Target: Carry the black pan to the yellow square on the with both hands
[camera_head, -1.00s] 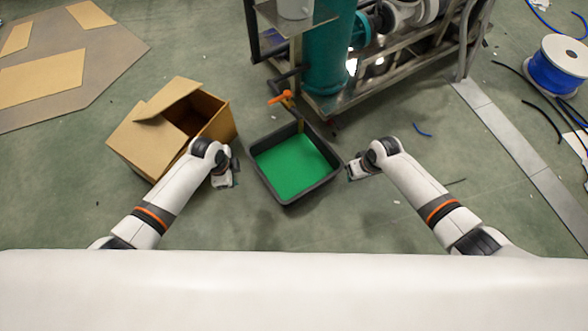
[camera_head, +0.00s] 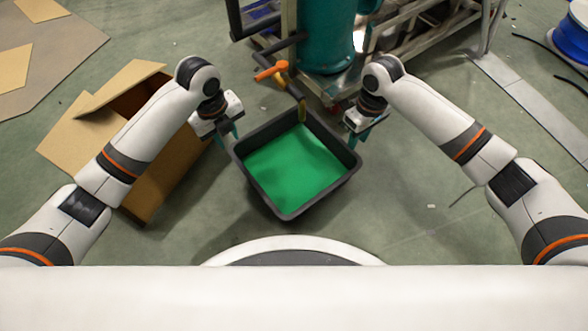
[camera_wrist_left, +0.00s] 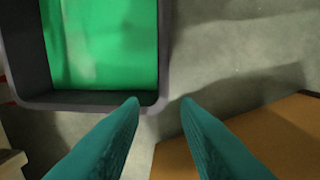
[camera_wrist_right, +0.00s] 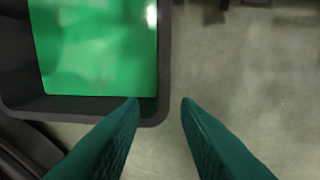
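The black pan (camera_head: 352,168) holds green liquid (camera_head: 293,168) and sits on the floor, turned cornerwise in the head view. My left gripper (camera_head: 228,134) is open and empty at the pan's left corner. In the left wrist view a corner of the pan's rim (camera_wrist_left: 150,101) shows between and beyond the fingertips (camera_wrist_left: 160,104). My right gripper (camera_head: 360,136) is open at the pan's right side. The right wrist view shows a pan corner (camera_wrist_right: 155,112) between and beyond its fingertips (camera_wrist_right: 160,104). Whether either gripper touches the rim I cannot tell. I make out no yellow square.
An open cardboard box (camera_head: 165,175) stands close left of the pan, beneath my left arm. A teal machine (camera_head: 325,40) on a metal frame is just behind the pan, with an orange-handled valve (camera_head: 272,71). Floor right of the pan is mostly clear.

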